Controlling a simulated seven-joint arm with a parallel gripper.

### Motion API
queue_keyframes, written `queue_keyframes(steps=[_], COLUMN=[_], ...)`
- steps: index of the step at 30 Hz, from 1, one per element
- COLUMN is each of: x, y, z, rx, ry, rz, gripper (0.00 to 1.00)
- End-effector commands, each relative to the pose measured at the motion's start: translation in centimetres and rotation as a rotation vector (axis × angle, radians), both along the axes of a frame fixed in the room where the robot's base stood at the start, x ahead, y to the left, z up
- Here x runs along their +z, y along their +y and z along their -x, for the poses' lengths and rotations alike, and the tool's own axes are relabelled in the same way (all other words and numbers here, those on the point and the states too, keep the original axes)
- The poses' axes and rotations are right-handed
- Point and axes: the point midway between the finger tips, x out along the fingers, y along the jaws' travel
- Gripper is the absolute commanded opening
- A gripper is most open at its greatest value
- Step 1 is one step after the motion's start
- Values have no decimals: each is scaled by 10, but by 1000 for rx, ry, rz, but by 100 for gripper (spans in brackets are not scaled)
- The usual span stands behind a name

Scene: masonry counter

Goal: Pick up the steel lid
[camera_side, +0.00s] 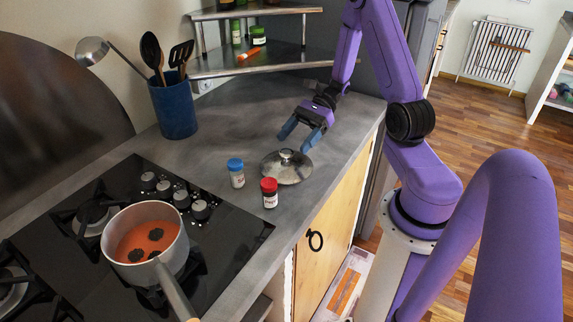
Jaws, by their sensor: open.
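The steel lid (287,169) lies flat on the grey counter, right of centre, with its small knob (287,155) facing up. My gripper (295,141) is above the lid, with its two blue fingers apart and pointing down toward the knob. The gripper is open and holds nothing. The right finger looks close to the knob, but I cannot tell from this one view whether it touches it.
A blue-capped jar (237,175) and a red-capped jar (269,194) stand just left and in front of the lid. A saucepan (147,243) with red sauce sits on the black hob (222,250). A blue utensil pot (174,108) and corner shelf (262,62) stand behind.

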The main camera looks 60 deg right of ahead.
Motion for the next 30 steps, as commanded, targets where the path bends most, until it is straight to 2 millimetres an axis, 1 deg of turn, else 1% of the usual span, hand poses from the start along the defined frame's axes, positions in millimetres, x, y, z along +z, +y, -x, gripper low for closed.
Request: queue_keyframes(steps=[4,8,12,15,21,22,23,24,26,27,28,30], x=[-7,-17,-23,-25,-25,-25,-25,-25,-25,-25,-25,-25], y=[13,30,43,46,47,47,47,46,46,46,46,46], z=[1,2,-2,-3,-3,-3,-3,-3,-3,-3,-3,-3], rx=[4,4,4,2,1,1,1,1,1,1,1,0], ry=[4,6,2,1,0,0,0,0,0,1,1,2], rz=[-2,-2,-1,0,0,0,0,0,0,1,1,2], gripper=[73,73,73,73,73,67,57,44,24,11,9,9])
